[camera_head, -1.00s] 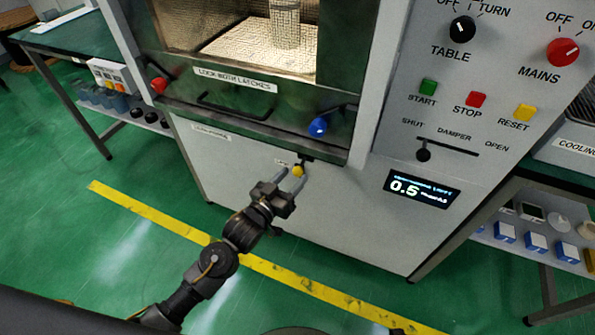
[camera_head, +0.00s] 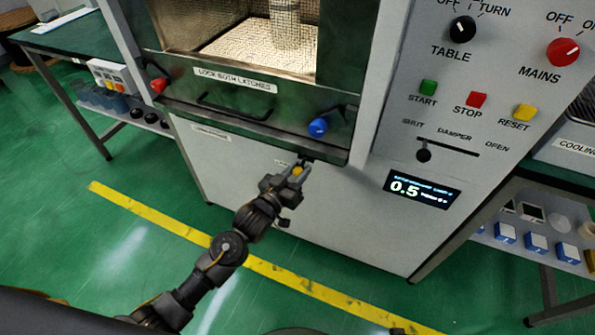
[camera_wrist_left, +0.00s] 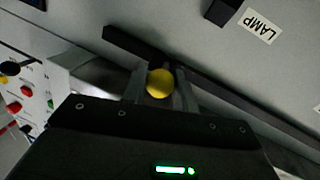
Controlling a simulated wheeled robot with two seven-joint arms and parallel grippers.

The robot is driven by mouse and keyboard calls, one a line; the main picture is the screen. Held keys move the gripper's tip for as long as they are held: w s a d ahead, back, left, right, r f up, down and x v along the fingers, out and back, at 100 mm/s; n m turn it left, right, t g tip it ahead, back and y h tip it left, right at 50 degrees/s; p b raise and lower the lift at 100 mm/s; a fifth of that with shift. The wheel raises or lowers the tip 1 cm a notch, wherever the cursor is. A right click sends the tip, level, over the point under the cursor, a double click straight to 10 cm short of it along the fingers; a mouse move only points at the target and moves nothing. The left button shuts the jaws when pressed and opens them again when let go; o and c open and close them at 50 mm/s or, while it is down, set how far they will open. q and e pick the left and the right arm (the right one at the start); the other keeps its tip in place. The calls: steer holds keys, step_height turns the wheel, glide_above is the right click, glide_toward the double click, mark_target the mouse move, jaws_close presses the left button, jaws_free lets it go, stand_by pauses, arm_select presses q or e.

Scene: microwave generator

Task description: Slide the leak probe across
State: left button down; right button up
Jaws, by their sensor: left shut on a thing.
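The leak probe shows as a small yellow knob (camera_head: 297,171) just below the microwave's door edge. It also shows as a yellow ball in the left wrist view (camera_wrist_left: 160,83), in front of a dark bar (camera_wrist_left: 215,88) on the grey panel. My left gripper (camera_head: 299,172) is shut on the yellow knob, with one finger on each side of it. The knob's stem is hidden behind the ball. My right gripper is not in view.
The microwave door (camera_head: 240,105) with its red latch (camera_head: 159,86) and blue latch (camera_head: 318,127) is right above my gripper. A damper slider (camera_head: 424,155) and a display (camera_head: 421,189) are to the right. Green floor lies in front.

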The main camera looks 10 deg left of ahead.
arm_select(q)
steer(key=shift+d, duration=0.15)
steer(key=d, duration=0.2)
steer(key=s+d+p, duration=0.1)
steer(key=d, duration=0.1)
steer(key=shift+s+d, duration=0.15)
steer(key=shift+d, duration=0.1)
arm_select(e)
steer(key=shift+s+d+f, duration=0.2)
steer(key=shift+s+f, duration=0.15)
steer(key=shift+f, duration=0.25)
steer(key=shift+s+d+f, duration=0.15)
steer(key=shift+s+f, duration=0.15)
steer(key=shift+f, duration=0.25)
arm_select(q)
steer(key=c, duration=1.1)
jaws_free()
steer(key=shift+c, duration=0.2)
